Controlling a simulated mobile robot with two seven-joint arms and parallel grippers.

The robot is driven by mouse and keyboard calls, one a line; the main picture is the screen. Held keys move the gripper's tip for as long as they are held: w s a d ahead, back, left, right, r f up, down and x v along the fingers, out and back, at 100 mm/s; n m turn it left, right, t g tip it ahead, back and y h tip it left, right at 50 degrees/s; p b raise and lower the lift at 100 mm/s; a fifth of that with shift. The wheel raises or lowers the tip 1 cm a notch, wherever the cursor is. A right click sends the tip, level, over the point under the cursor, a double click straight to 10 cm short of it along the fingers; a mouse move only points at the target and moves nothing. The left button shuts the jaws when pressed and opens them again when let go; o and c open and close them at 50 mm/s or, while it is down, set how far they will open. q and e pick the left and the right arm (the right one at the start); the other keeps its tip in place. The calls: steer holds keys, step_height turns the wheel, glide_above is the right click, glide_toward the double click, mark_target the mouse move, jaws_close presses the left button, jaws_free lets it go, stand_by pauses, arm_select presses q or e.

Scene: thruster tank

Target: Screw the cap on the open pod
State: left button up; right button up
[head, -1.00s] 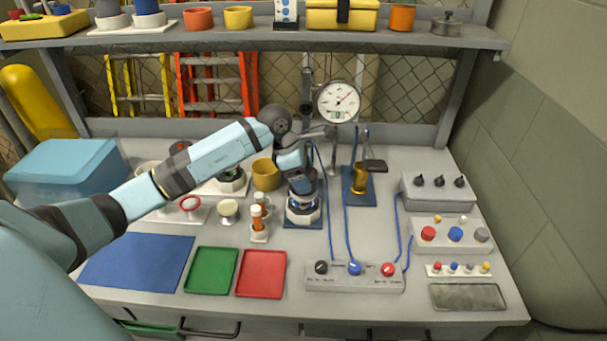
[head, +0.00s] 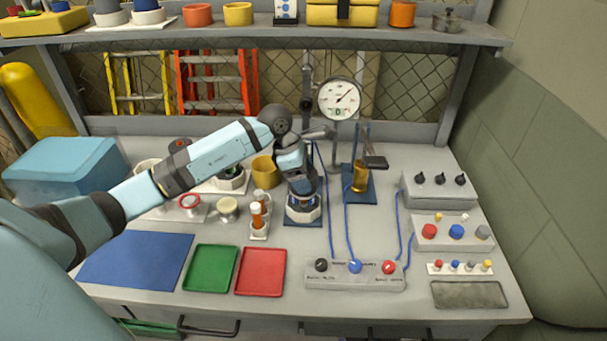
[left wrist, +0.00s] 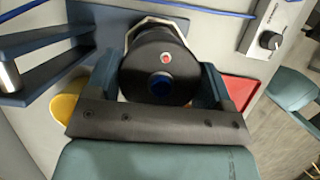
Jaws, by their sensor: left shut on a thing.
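A pod with a pale many-sided base (head: 303,214) stands on a small blue plate (head: 289,222) in the middle of the bench. My left gripper (head: 302,192) points down over its top. A pale rim (left wrist: 150,22) shows behind the cap. The cap sits at the pod's top; how far it is seated cannot be told. My right gripper is not in view.
Behind left of the pod stands a mustard cup (head: 265,172). A control box (head: 355,275) lies in front.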

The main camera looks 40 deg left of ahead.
arm_select(q)
steer(key=o, duration=0.9)
steer(key=b+v, duration=0.1)
steer(key=v, duration=1.3)
